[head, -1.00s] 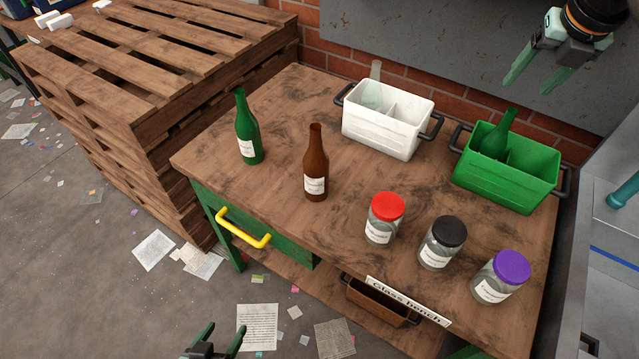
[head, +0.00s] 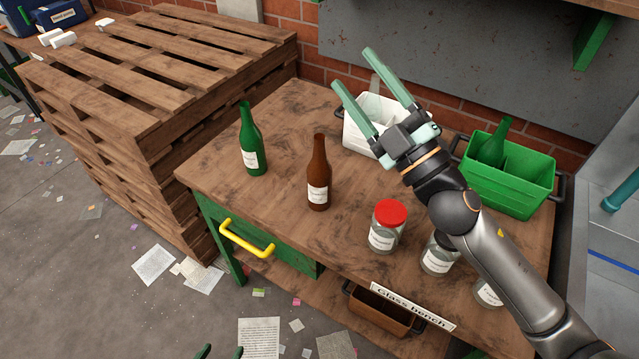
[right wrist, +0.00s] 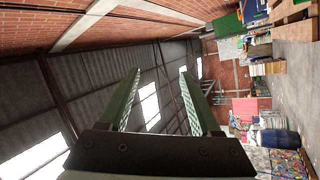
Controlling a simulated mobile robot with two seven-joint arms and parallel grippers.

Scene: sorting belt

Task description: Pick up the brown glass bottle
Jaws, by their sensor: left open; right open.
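The brown glass bottle (head: 318,172) stands upright on the wooden bench (head: 275,215), with a white label on its front. My right gripper (head: 354,72) is open and empty, above the back of the bench, to the right of the bottle and higher in the picture. Its fingers point up and to the left, and it partly covers the white bin. The right wrist view shows its two green fingers (right wrist: 158,95) apart, with only the hall beyond them. My left gripper (head: 222,351) shows only as fingertips at the bottom edge, open, in front of the bench.
A green bottle (head: 252,140) stands left of the brown one. A red-lidded jar (head: 387,227) stands to its right; my right arm partly hides two more jars. A white bin (head: 357,137) and a green bin (head: 520,183) stand at the back. A yellow drawer handle (head: 246,238) sticks out in front.

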